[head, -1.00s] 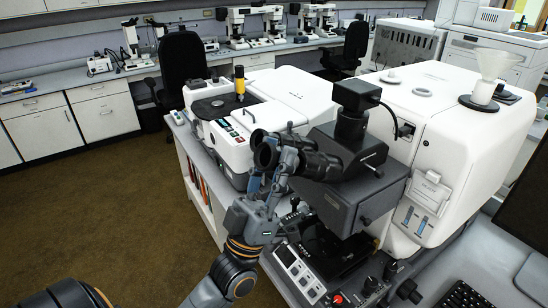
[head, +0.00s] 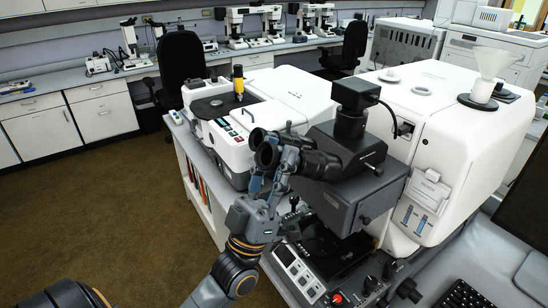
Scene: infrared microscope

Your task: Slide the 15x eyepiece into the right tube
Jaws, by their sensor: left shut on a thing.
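The black infrared microscope (head: 352,190) stands on the bench, with its binocular head pointing left. Dark eyepiece ends show at the left end of the tubes (head: 315,163). My left gripper (head: 278,160) is at these tube ends, its fingers shut on a dark round eyepiece (head: 267,155). The eyepiece is in line with the near tube or very close to it; I cannot tell how deep it sits. The fingers hide part of the joint between eyepiece and tube. My right gripper is not in view.
A white instrument with a round black plate (head: 214,107) stands behind the gripper. A large white unit (head: 470,130) with a funnel (head: 490,72) is at right. A keyboard (head: 465,296) lies at lower right. Open floor (head: 110,210) is at left.

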